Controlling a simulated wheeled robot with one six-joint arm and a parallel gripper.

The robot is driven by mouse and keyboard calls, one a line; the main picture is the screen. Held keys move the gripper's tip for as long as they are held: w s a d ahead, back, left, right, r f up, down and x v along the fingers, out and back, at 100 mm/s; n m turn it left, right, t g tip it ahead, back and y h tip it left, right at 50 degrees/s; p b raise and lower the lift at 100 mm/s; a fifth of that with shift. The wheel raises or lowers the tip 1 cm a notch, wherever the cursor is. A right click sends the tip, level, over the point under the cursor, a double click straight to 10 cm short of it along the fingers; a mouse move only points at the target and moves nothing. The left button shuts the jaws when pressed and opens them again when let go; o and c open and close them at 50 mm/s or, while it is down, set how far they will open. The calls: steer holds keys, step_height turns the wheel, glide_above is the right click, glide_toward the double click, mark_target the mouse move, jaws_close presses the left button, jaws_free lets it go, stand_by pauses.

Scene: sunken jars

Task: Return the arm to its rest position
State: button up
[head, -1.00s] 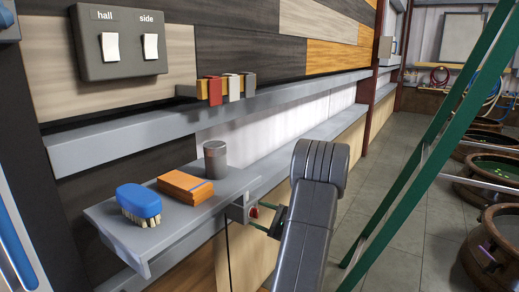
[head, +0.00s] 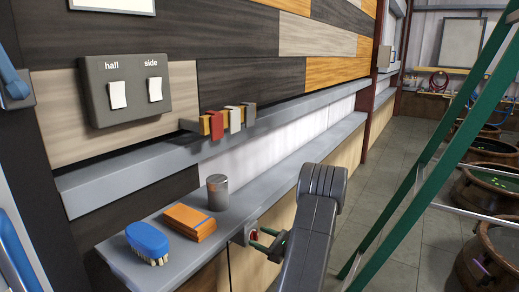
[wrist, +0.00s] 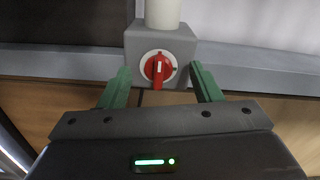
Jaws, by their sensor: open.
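My gripper (wrist: 160,88) has two green fingers, spread apart and empty. In the wrist view a red rotary knob (wrist: 158,68) on a grey box (wrist: 178,45) sits between and beyond the fingertips. The knob's white mark stands upright. In the head view my gripper (head: 257,240) is beside the shelf's front edge, close to the small box with the red knob (head: 254,236). My dark arm covers part of the lower middle of that view. I cannot tell whether the fingers touch the box.
A shelf (head: 116,252) holds a blue brush (head: 147,240), an orange block (head: 189,222) and a grey can (head: 217,192). A switch plate (head: 126,88) labelled hall and side is on the wall. A green ladder (head: 432,180) and large jars (head: 490,190) stand right; floor (head: 395,185) shows between.

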steer(key=shift+m+p, duration=0.9)
steer(key=shift+p, duration=0.05)
